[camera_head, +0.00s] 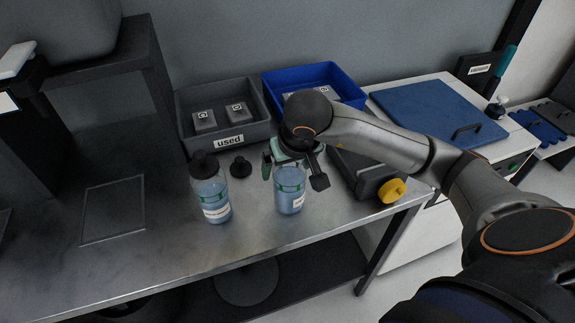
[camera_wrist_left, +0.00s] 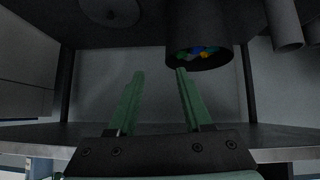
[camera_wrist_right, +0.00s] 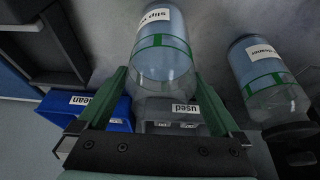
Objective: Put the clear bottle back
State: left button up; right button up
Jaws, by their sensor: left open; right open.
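A clear bottle of blue liquid with a green band and a label reading "slip" (camera_head: 290,200) stands upright on the metal bench. My right gripper (camera_head: 291,165) is over its upper part, open. In the right wrist view this bottle (camera_wrist_right: 163,62) shows between the open green fingers; I cannot tell whether they touch it. A second similar bottle (camera_head: 211,198) with a black top and a "cleaner" label (camera_wrist_right: 265,75) stands to its left. A loose black cap (camera_head: 240,167) sits on the bench behind. My left gripper (camera_wrist_left: 159,72) is open and empty, seen only in its wrist view.
A grey "used" bin (camera_head: 228,141) and a blue bin (camera_head: 313,76) stand behind the bottles. A dark case with a yellow knob (camera_head: 391,190) is to the right. An outlined rectangle (camera_head: 113,210) on the bench is bare. A dark bin (camera_wrist_left: 199,50) holds coloured bits.

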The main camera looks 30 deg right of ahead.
jog(key=p+v, duration=0.1)
jog(key=v, duration=0.9)
jog(key=shift+r+p, duration=0.3)
jog(key=shift+r, duration=0.1)
jog(key=shift+s+a+r, duration=0.1)
jog(key=shift+s+r, duration=0.35)
jog(key=shift+r, duration=0.2)
